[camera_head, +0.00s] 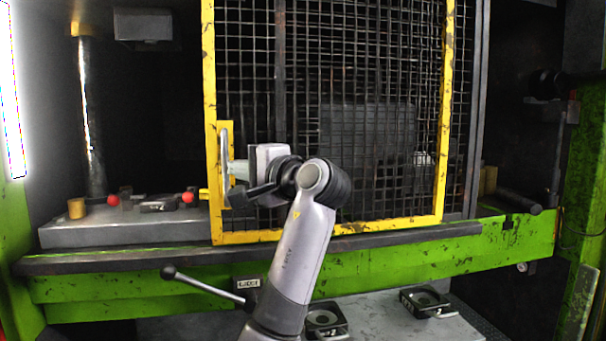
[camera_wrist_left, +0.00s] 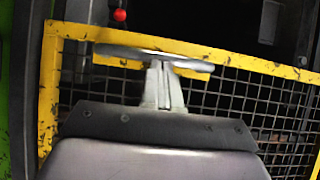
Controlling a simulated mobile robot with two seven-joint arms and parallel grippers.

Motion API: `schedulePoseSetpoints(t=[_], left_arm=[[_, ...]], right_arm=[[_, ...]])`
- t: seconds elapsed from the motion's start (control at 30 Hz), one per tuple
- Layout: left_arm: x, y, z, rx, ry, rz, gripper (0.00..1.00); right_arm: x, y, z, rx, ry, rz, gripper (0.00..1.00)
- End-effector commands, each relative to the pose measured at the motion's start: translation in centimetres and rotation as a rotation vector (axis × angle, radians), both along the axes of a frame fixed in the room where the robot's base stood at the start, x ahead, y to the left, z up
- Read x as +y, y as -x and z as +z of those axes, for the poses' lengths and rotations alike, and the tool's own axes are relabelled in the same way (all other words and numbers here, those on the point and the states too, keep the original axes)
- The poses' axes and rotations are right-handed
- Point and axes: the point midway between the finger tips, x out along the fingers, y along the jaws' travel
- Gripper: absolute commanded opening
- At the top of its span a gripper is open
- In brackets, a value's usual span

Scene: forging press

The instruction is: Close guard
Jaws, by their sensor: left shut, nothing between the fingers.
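The guard (camera_head: 210,90) is a black mesh panel in a worn yellow frame, across the middle of the press. The left part of the press opening is uncovered. A grey bar handle (camera_head: 223,148) stands upright on a yellow plate at the guard's left edge. The handle crosses the left wrist view (camera_wrist_left: 130,52). My left gripper (camera_head: 236,171) is at the handle, to its right, in front of the mesh. Its fingers (camera_wrist_left: 163,80) are shut together and reach the bar. I cannot tell whether they touch it. My right gripper is not in view.
A grey press bed (camera_head: 120,232) with two red knobs (camera_head: 188,197) lies left of the guard. A green beam (camera_head: 400,258) runs below. A black-knobbed lever (camera_head: 205,286) projects in front, near my left arm. A grey table (camera_head: 385,322) with die blocks lies lower right.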

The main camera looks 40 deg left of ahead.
Motion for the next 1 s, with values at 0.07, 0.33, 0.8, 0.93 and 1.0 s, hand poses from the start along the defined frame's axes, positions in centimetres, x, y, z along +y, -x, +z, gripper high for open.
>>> schedulePoseSetpoints(t=[0.07, 0.33, 0.8, 0.93, 1.0], left_arm=[[1.6, 1.4, -0.2, -0.003, -0.001, 0.007, 0.00], [7.2, 7.6, 0.0, -0.005, -0.001, 0.011, 0.00], [18.0, 20.4, 0.4, 0.000, -0.006, 0.010, 0.00], [20.7, 23.6, 0.3, 0.000, -0.005, 0.009, 0.00], [22.0, 25.1, 0.2, 0.002, -0.004, 0.009, 0.00]], right_arm=[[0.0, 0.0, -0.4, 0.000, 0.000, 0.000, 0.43], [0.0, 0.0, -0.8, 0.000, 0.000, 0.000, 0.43], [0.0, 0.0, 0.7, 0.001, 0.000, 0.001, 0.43], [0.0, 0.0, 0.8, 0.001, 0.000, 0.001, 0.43], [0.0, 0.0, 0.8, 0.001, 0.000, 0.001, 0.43]])
